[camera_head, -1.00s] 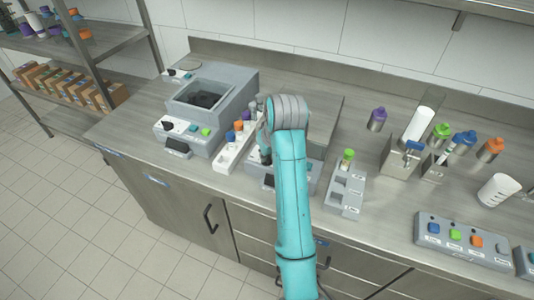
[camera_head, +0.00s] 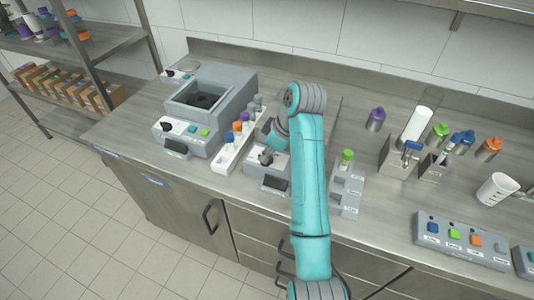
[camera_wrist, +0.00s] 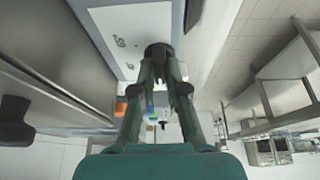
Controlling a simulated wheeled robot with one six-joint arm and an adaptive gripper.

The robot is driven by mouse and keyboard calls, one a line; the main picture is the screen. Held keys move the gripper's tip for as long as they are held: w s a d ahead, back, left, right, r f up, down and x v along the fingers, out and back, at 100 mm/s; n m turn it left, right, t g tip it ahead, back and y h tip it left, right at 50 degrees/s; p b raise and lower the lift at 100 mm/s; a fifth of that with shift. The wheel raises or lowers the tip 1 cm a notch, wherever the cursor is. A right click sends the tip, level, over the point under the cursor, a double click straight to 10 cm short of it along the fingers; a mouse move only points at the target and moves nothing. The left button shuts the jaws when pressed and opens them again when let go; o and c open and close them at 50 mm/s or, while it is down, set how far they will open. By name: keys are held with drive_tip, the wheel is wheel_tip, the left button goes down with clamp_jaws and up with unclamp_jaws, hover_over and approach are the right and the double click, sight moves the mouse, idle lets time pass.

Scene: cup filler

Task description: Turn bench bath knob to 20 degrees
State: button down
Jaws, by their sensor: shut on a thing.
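My gripper (camera_head: 266,157) is low over the white panel of a grey bench unit (camera_head: 255,180) at the middle of the counter. In the wrist view, my gripper (camera_wrist: 160,70) is shut on a round dark knob (camera_wrist: 157,50). My arm hides the right part of the unit.
A larger grey machine with an open basin (camera_head: 222,77) stands to the left. A white rack with capped tubes (camera_head: 232,150) is close on my gripper's left. A grey stepped holder (camera_head: 347,190) with a green-capped vial is on the right. A button box (camera_head: 462,242) is further right.

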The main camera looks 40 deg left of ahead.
idle(0.4)
drive_tip(key=c, duration=1.2)
unclamp_jaws()
